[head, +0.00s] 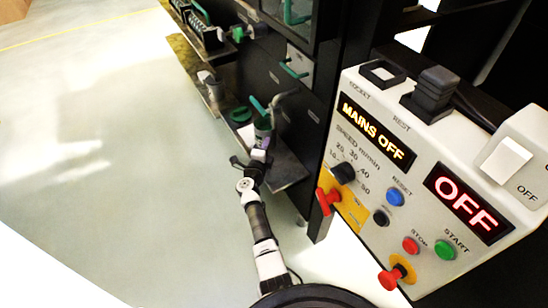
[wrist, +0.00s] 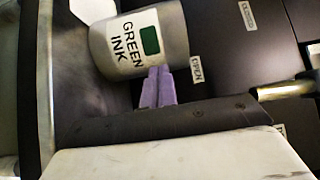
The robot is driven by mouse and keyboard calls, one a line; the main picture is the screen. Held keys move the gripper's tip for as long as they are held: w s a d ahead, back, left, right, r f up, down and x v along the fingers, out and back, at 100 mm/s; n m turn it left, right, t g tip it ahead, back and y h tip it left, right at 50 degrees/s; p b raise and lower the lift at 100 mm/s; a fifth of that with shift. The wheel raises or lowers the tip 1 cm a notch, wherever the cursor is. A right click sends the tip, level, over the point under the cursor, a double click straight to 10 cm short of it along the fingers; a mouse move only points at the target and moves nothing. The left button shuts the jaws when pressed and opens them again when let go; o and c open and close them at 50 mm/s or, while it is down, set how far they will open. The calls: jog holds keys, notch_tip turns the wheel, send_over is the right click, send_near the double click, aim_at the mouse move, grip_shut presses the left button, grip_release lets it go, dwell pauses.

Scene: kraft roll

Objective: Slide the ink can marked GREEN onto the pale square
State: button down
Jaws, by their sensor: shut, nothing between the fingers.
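The ink can marked GREEN INK (wrist: 138,45), a grey cylinder with a white label and green patch, fills the top middle of the wrist view. In the head view the can (head: 263,126) stands on a dark shelf beside the machine. My gripper (wrist: 158,80) has its purple fingers together with nothing between them. Their tips are at the can's lower edge; I cannot tell if they touch. The gripper also shows in the head view (head: 259,153). A pale patch (wrist: 90,9), likely the pale square, lies just left of the can, partly cut off by the frame.
A green-topped container (head: 240,115) stands left of the can. A metal bar (wrist: 284,90) and small label plates lie right of it in the wrist view. The control panel (head: 420,170), reading MAINS OFF, stands to the right. Open floor (head: 110,170) lies left.

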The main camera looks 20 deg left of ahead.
aim_at(256, 136)
jog(key=w+a+b, duration=0.2)
jog(key=a, duration=0.1)
jog(key=w+a+b, duration=0.1)
jog(key=w+a, duration=0.1)
jog(key=shift+f, duration=0.2)
jog(key=shift+w+a+r+b, duration=0.1)
jog(key=shift+w+a+b, duration=0.1)
jog(key=shift+a+b, duration=0.15)
